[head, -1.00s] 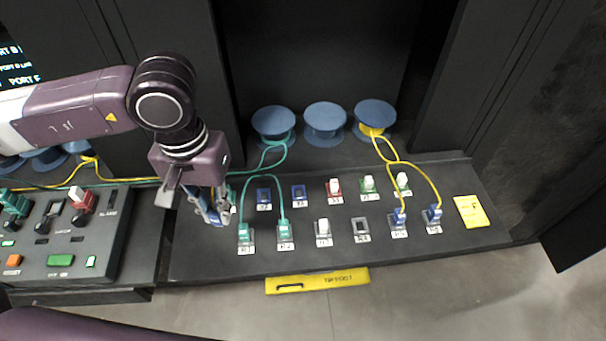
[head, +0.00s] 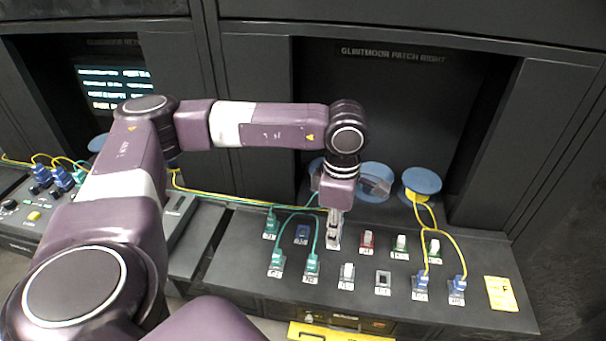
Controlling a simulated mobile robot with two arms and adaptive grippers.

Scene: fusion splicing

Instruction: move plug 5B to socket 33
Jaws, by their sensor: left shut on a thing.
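My left gripper (head: 334,228) points down over the back row of the right patch panel (head: 240,255). It is shut on a small pale plug, mostly hidden between the fingers, over or at the back-row socket right of an empty blue socket (head: 302,234). I cannot read its label or tell if it is seated. A teal plug (head: 270,226) stands at the row's left end. Socket numbers are too small to read. My right gripper is not in view.
The front row holds teal plugs (head: 312,264), a white plug (head: 347,274), an empty grey socket (head: 383,281) and blue plugs (head: 458,286) with yellow cables. Blue spools (head: 422,180) stand behind. A yellow card (head: 501,294) lies at right. A left console carries blue plugs (head: 62,180).

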